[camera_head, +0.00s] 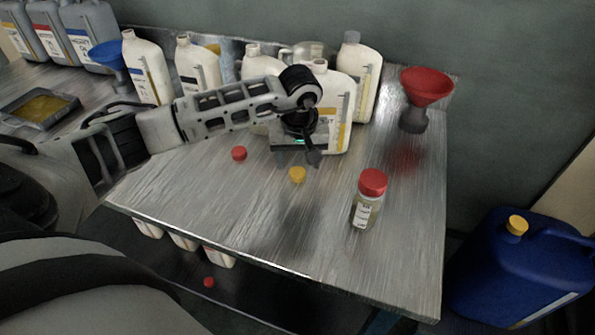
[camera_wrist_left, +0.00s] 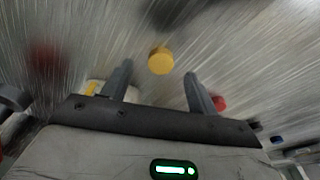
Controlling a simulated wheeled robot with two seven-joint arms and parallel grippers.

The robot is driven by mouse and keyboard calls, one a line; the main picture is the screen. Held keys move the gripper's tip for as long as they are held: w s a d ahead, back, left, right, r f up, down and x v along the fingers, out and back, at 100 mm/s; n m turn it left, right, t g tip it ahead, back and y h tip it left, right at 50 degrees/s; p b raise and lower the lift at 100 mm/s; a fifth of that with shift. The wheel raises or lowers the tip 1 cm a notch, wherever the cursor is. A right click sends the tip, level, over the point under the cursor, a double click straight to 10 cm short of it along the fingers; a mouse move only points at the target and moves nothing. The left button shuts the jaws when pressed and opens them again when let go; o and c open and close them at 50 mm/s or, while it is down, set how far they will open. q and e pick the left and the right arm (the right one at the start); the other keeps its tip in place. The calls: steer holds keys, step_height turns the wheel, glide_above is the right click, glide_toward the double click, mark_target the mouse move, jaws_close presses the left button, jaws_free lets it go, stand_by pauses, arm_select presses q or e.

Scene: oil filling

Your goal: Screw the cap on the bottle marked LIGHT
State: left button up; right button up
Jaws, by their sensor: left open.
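A yellow cap (camera_head: 297,174) lies on the metal table; it also shows in the left wrist view (camera_wrist_left: 160,61), ahead of and between the fingertips. A red cap (camera_head: 239,153) lies to its left and shows beyond a finger in the wrist view (camera_wrist_left: 219,103). My left gripper (camera_head: 313,157) is open and empty above the table near the yellow cap, fingers pointing down; its fingers flank the cap in the wrist view (camera_wrist_left: 158,74). Behind it stands a white bottle (camera_head: 339,92) with an orange label, partly hidden by my arm. I cannot read LIGHT on any label. My right gripper is not in view.
A red funnel (camera_head: 427,85) stands back right, a red-lidded jar (camera_head: 367,205) front right. A tray (camera_head: 40,107) is at left. The table's front middle is clear.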

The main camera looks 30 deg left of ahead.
mark_target(297, 172)
arm_select(q)
steer(key=shift+w+a+f, duration=0.15)
steer(key=shift+a+f, duration=0.05)
steer(key=shift+f, duration=0.75)
steer(key=shift+w+a+f, duration=0.15)
steer(key=shift+f, duration=0.75)
steer(key=c, duration=1.1)
